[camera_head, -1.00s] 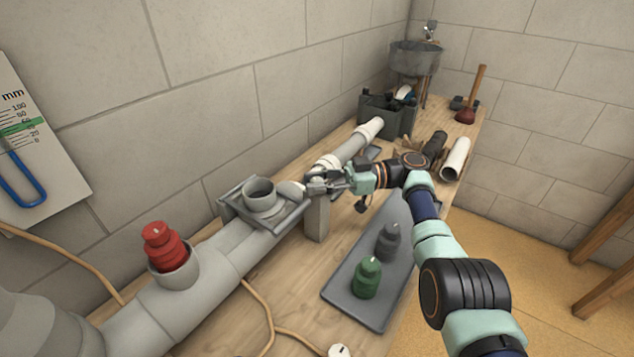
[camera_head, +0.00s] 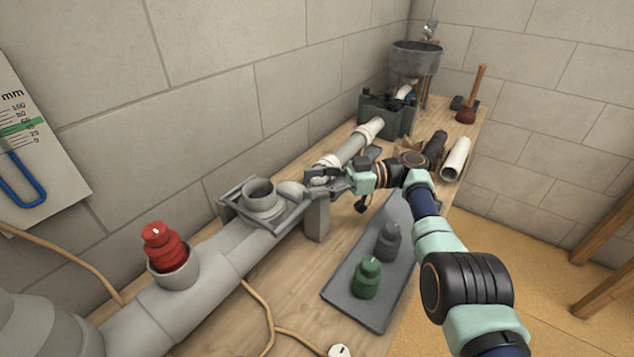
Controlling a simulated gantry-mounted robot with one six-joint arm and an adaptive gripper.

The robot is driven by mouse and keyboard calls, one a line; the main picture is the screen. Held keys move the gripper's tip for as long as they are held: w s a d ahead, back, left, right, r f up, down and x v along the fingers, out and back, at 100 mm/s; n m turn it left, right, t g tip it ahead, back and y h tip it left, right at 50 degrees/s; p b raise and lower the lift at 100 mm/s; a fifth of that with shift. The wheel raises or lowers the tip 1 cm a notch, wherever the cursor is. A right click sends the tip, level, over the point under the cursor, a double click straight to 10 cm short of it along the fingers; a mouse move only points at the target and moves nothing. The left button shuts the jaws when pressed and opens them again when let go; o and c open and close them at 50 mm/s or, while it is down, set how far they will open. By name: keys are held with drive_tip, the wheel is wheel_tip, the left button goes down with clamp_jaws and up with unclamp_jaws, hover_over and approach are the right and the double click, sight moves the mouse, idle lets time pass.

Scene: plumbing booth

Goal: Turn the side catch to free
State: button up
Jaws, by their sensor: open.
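My gripper (camera_head: 320,176) is open. It reaches leftward over the grey pipe line, just right of the grey saddle fitting (camera_head: 262,200) and near a rounded grey end piece (camera_head: 291,190). The saddle fitting has an upright open socket and a raised frame around it. I cannot pick out the side catch for certain; the small parts near the fingers are partly hidden by the gripper. Whether the fingers touch anything is too small to tell.
A dark tray (camera_head: 340,302) holds a green plug (camera_head: 367,278) and a grey plug (camera_head: 388,241). A red plug (camera_head: 164,247) sits in the near pipe socket. A grey post (camera_head: 317,217) stands below my gripper. A white pipe (camera_head: 456,158) lies at the right.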

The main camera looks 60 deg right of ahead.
sight(317, 180)
wheel_tip(317, 180, up, 10)
idle(0.4)
idle(0.5)
